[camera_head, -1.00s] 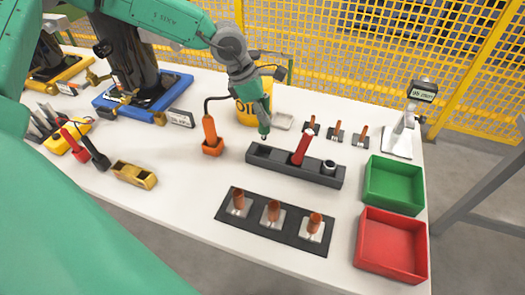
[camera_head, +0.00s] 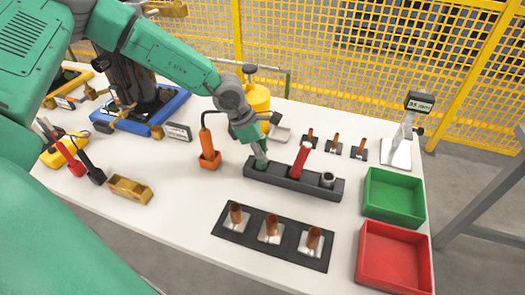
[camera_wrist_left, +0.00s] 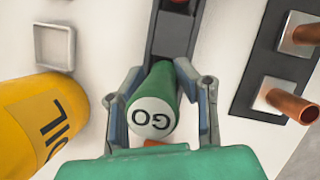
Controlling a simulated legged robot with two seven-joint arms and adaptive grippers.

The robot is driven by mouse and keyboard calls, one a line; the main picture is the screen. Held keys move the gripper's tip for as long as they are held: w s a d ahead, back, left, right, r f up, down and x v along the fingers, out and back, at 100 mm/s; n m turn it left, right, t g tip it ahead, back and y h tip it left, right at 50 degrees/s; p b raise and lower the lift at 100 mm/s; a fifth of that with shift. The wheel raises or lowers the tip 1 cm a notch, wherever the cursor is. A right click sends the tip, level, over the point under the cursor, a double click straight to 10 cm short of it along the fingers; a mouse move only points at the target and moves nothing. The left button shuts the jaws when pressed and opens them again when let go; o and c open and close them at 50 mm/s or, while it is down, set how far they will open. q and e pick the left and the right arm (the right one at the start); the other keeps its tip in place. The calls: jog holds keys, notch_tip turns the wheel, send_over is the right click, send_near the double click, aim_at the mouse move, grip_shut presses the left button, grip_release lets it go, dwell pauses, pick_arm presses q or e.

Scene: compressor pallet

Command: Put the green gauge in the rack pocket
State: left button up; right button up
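The green gauge (camera_wrist_left: 155,104) shows its white end marked "GO" in the left wrist view, between the fingers of my left gripper (camera_wrist_left: 162,88), which is closed around it. In the head view my left gripper (camera_head: 259,153) is over the left end of the dark rack (camera_head: 320,191), and the gauge's green lower end is at the left pocket. How deep it sits is hidden. The rack also shows in the left wrist view (camera_wrist_left: 172,34). A red gauge (camera_head: 300,160) stands tilted in the middle of the rack. My right gripper is not in view.
A grey cylinder (camera_head: 327,180) sits at the rack's right end. An orange holder (camera_head: 209,159) and a yellow oil can (camera_head: 257,98) stand nearby. A dark strip with copper pieces (camera_head: 253,240) lies in front. Green (camera_head: 394,198) and red (camera_head: 393,256) bins are at right.

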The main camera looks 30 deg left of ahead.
pick_arm(q)
jog(key=shift+o, duration=0.8)
jog(key=shift+a, duration=0.1)
jog(key=shift+a+r, duration=0.15)
jog(key=p+v, duration=0.2)
jog(key=v, duration=0.9)
jog(key=shift+r, duration=0.4)
jog(key=shift+s+f, duration=0.1)
jog(key=shift+s, duration=0.1)
